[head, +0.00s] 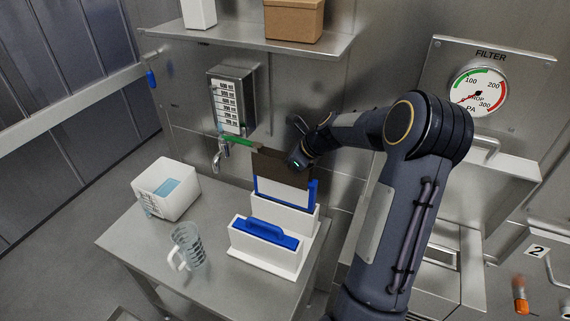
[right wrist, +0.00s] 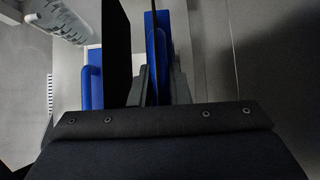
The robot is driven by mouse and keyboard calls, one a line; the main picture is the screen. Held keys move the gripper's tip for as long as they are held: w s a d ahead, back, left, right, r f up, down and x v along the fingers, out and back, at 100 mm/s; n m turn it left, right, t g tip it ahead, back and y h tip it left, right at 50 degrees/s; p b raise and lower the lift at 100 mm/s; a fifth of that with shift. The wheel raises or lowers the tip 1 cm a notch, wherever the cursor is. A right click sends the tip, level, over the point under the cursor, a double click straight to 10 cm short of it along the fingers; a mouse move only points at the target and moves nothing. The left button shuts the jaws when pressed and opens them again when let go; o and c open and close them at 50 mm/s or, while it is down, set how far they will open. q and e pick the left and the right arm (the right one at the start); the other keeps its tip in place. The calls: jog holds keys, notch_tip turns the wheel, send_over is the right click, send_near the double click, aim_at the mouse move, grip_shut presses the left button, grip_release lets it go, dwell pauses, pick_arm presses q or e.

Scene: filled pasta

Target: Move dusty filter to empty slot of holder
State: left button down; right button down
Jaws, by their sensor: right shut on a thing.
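The dusty filter (head: 283,168) has a dark brown panel and stands roughly upright at the rear of the white holder (head: 272,262). My right gripper (head: 298,157) is shut on its blue handle at the upper right of the panel. The right wrist view shows the blue handle (right wrist: 157,50) between the fingers, with a dark panel (right wrist: 115,55) beside it. A white panel with blue edges shows below the brown one. I cannot tell whether the filter's lower edge is inside the rear slot. A blue-topped filter (head: 266,233) sits in the front slot. My left gripper is not in view.
The holder stands on a steel table (head: 130,240) with a white container (head: 166,189) and a clear jug (head: 188,245). A tap (head: 221,153) and a labelled wall box (head: 231,98) are behind. A shelf (head: 250,45) hangs above. A filter gauge (head: 477,92) is at right.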

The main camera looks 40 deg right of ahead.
aim_at(285, 191)
jog(key=shift+f+b, duration=3.55)
jog(key=shift+f, duration=1.95)
jog(key=shift+s+f, duration=0.15)
jog(key=shift+f, duration=0.1)
jog(key=c, duration=1.4)
grip_release()
jog(key=o, duration=0.3)
jog(key=shift+o, duration=0.2)
jog(key=shift+r, duration=0.1)
jog(key=shift+r, duration=0.1)
